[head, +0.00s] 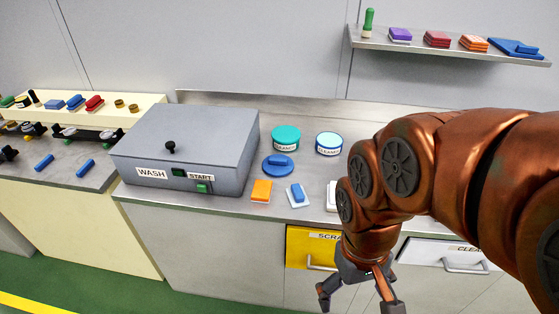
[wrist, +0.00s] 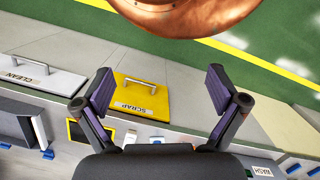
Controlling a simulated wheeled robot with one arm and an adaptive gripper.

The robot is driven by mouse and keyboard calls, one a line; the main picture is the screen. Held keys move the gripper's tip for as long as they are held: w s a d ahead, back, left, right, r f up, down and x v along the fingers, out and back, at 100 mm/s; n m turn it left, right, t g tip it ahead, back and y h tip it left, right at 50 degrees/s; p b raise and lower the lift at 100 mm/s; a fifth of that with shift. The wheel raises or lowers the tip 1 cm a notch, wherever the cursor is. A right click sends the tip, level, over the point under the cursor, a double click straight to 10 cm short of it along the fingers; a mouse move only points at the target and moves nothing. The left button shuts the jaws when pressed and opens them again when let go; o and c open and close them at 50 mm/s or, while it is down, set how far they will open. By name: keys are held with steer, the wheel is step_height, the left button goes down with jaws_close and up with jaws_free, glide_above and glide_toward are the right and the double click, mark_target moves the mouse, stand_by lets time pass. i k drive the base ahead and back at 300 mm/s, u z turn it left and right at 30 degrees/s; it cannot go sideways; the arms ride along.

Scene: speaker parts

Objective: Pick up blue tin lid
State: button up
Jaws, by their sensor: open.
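A round blue lid-like disc (head: 277,165) with a raised blue block on top lies on the metal counter, right of the wash box. Behind it stand a teal-topped tin (head: 286,134) and a white tin (head: 329,148) with a light blue top (head: 329,137), both with labels. I cannot tell for certain which blue piece is the tin lid. My gripper (head: 358,295) hangs low in front of the drawers, right of and below these things, touching none of them. In the wrist view my gripper (wrist: 162,90) has its fingers wide apart and nothing between them.
The grey wash box (head: 190,140) stands left of the disc. An orange block (head: 261,190) and a blue-and-white piece (head: 297,194) lie near the counter's front edge. The yellow scrap drawer (head: 300,245) and white clean drawer (head: 440,252) are below. A wall shelf (head: 440,47) holds small parts.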

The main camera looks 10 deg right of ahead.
mark_target(275, 165)
steer(key=u, duration=0.55)
steer(key=k, duration=1.3)
steer(key=z, duration=0.1)
steer(key=i, duration=1.8)
steer(key=u, duration=0.7)
